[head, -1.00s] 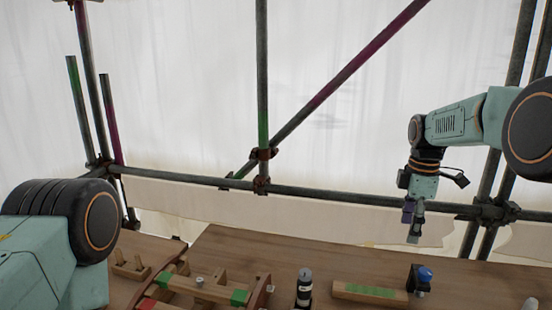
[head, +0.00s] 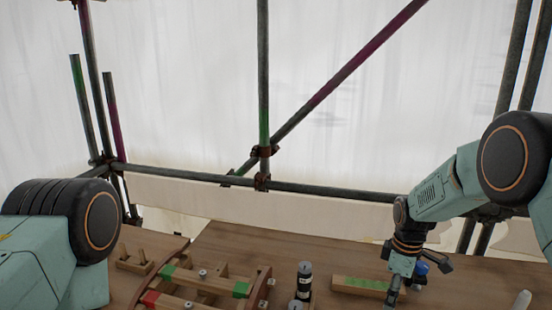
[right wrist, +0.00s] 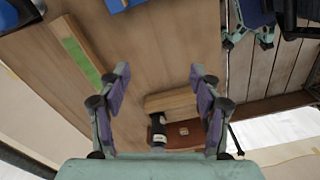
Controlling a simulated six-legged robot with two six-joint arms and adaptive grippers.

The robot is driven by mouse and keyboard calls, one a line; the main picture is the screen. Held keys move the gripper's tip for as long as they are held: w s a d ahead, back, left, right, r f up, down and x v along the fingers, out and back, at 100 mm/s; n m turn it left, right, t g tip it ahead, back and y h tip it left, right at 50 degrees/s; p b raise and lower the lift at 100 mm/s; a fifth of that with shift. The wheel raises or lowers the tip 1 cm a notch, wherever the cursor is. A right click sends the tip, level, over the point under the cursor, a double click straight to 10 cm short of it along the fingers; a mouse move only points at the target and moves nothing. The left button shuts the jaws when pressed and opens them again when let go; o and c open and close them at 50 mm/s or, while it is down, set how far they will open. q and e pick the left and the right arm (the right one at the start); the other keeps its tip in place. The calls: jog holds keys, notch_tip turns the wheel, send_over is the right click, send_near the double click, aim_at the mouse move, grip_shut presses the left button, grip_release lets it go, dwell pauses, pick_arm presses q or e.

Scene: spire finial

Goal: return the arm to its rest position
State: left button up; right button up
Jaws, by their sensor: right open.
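My right arm comes in from the right in the head view, with its gripper (head: 392,288) pointing down over the right part of the table, in front of a wooden block with a green top (head: 360,286). In the right wrist view the right gripper (right wrist: 158,78) is open, with nothing between its fingers. A dark cylinder (right wrist: 158,128) and a wooden block (right wrist: 172,100) show beyond the fingers. My left arm shows at the left edge of the head view, but its gripper is out of frame.
A wooden frame with green and red patches (head: 205,283) lies on the table (head: 235,240). Scaffold poles (head: 262,95) and white sheeting stand behind.

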jog(key=s+a+f+m, duration=0.2)
jog(key=s+f+m, duration=0.1)
jog(key=s+f, duration=0.55)
jog(key=s+a+f+m, duration=0.25)
jog(key=s+f, duration=0.35)
jog(key=s, duration=0.6)
jog(key=s+r+m, duration=0.2)
jog(key=s+m, duration=0.5)
jog(key=s, duration=1.3)
pick_arm(q)
notch_tip(320, 180, down, 22)
jog(key=b, duration=2.2)
pick_arm(e)
notch_tip(320, 180, down, 23)
jog(key=shift+w+a+n, duration=0.2)
jog(key=shift+a+n, duration=0.1)
jog(key=shift+n, duration=0.05)
pick_arm(q)
jog(key=shift+o, duration=0.3)
pick_arm(e)
jog(key=shift+r, duration=0.2)
